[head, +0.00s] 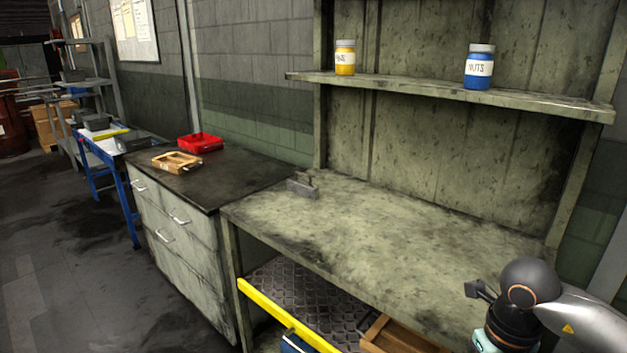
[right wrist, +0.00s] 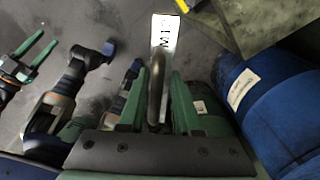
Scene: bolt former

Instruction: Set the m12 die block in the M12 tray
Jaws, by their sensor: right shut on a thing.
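In the right wrist view my right gripper (right wrist: 157,85) is shut on the grey handle (right wrist: 155,95) of the m12 die block. A white plate marked M12 (right wrist: 164,38) shows beyond the fingertips; much of the block is hidden or out of frame. In the head view part of my right arm (head: 525,285) is at the lower right, over the bench's right end; its fingers cannot be made out there. My left gripper (right wrist: 32,57) shows at the left of the right wrist view, its green fingers apart and empty. No tray with a readable M12 label is in view.
The worn bench top (head: 400,235) is mostly clear, with a small grey bracket (head: 302,186) at its left end. A wooden tray (head: 177,162) and a red bin (head: 200,143) stand on the drawer cabinet. A wooden crate (head: 390,340) sits below the bench. Two jars stand on the upper shelf (head: 450,92).

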